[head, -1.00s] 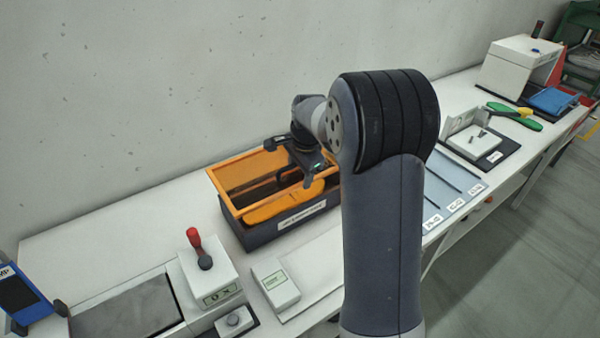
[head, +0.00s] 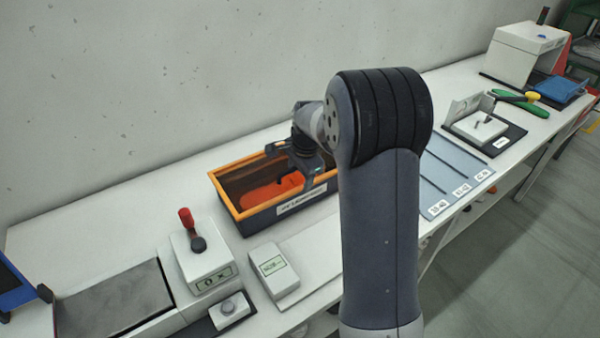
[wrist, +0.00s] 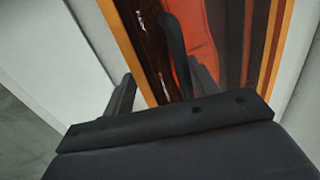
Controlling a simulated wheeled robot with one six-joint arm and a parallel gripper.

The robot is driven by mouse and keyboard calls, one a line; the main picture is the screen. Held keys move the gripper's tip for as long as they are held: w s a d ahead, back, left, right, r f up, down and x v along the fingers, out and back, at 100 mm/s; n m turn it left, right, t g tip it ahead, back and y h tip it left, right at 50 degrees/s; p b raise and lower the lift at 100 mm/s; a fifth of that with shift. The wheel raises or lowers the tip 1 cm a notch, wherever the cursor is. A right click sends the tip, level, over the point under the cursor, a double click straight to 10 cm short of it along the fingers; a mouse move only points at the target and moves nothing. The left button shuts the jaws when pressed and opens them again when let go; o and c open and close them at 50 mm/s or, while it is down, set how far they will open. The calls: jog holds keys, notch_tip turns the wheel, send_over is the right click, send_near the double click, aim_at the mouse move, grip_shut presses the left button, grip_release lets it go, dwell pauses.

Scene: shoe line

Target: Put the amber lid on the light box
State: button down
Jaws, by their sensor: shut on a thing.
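The amber lid (head: 231,201) is a see-through amber panel with an orange frame. It lies over the dark light box (head: 258,225), its frame lined up with the box's top edges; any small gap is too fine to see. An orange shoe-shaped piece (head: 268,192) shows through the lid. My gripper (head: 298,166) is at the right part of the lid and shut on it. In the wrist view, my gripper (wrist: 160,88) is close over the lid (wrist: 277,60). The exact grip point is hidden by the fingers.
A white unit with a red-knobbed lever (head: 190,225) and a small display box (head: 273,270) stand in front-left of the light box. A blue-grey labelled mat (head: 440,185) lies to the right beyond my arm. Bare white table surrounds the light box's left side.

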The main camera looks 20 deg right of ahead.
jog(key=shift+f, duration=0.3)
jog(key=shift+c, duration=2.1)
grip_release()
notch_tip(320, 180, up, 11)
jog(key=s+b, duration=0.1)
jog(key=s, duration=0.1)
jog(key=shift+d+f, duration=0.15)
jog(key=shift+d, duration=0.2)
jog(key=shift+f, duration=0.1)
